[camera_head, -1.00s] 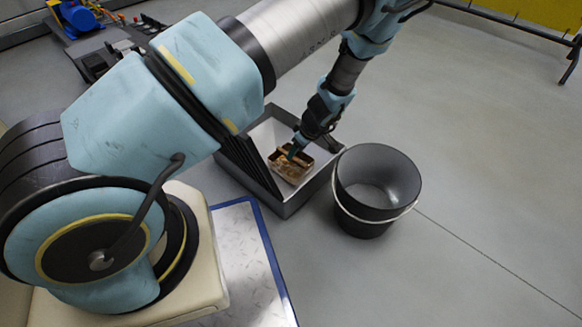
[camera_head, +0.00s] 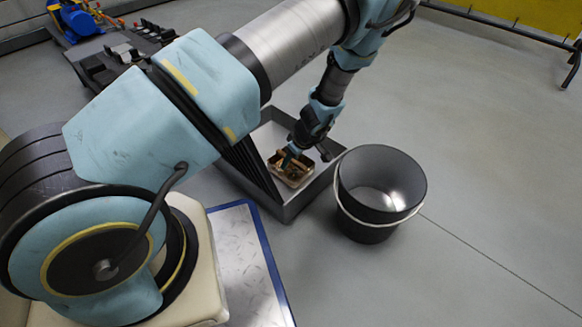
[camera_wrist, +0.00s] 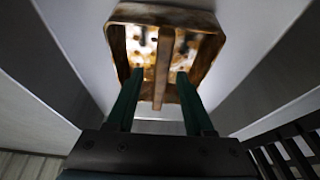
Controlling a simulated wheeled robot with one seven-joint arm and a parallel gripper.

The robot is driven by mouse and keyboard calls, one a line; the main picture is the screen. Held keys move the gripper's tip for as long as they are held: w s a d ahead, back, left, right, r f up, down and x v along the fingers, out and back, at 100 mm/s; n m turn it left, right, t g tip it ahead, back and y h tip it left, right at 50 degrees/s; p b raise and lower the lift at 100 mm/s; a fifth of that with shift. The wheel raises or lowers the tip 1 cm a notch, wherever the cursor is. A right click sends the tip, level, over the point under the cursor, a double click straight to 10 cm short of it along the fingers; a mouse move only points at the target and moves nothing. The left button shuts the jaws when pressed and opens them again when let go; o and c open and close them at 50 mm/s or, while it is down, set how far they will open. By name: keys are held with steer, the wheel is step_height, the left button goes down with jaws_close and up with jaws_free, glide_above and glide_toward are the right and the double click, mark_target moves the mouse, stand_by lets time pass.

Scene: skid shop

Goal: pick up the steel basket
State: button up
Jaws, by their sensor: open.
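The steel basket (camera_head: 296,180) looks brown and rusty and is small and squarish. It stands inside a grey metal bin in the head view. In the wrist view the basket (camera_wrist: 208,48) is seen from above, with a flat bar handle (camera_wrist: 163,65) crossing its middle. My gripper (camera_wrist: 160,78) is open, with one green finger on each side of the handle and a gap between finger and bar on both sides. In the head view my gripper (camera_head: 290,154) is over the basket and hides part of it.
The grey bin's walls (camera_head: 312,196) rise around the basket on the sides I can see. A dark bucket (camera_head: 368,228) with a pale handle stands close to the bin's right side. A blue-edged plate (camera_head: 240,250) lies in front. The floor to the right is clear.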

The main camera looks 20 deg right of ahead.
steer(key=shift+f, duration=0.2)
stand_by(0.3)
jaws_close()
stand_by(0.5)
